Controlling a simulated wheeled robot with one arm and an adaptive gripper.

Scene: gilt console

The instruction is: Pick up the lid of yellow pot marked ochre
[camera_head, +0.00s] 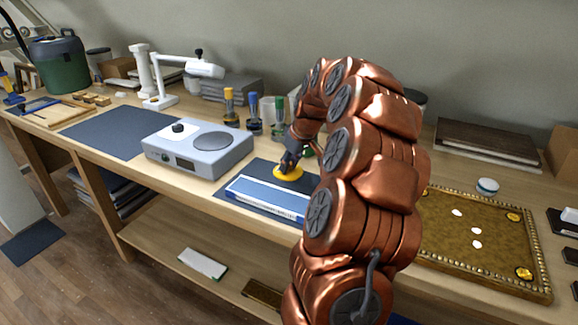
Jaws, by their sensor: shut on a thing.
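My gripper (290,162) points down over the dark mat in the middle of the bench. It is shut on a flat, round yellow lid (288,174), just behind a blue and white box. Whether the lid touches the mat is unclear. My fingers hide part of the lid's top, and no pot body can be made out under it. A jar with a yellow top (230,107) stands farther back; no ochre marking is legible anywhere.
The blue and white box (267,198) lies in front of my gripper. A grey scale (199,148) stands to the left, and jars with blue (252,114) and green tops behind. My arm hides the bench to the right; a gilt tray (487,245) lies beyond.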

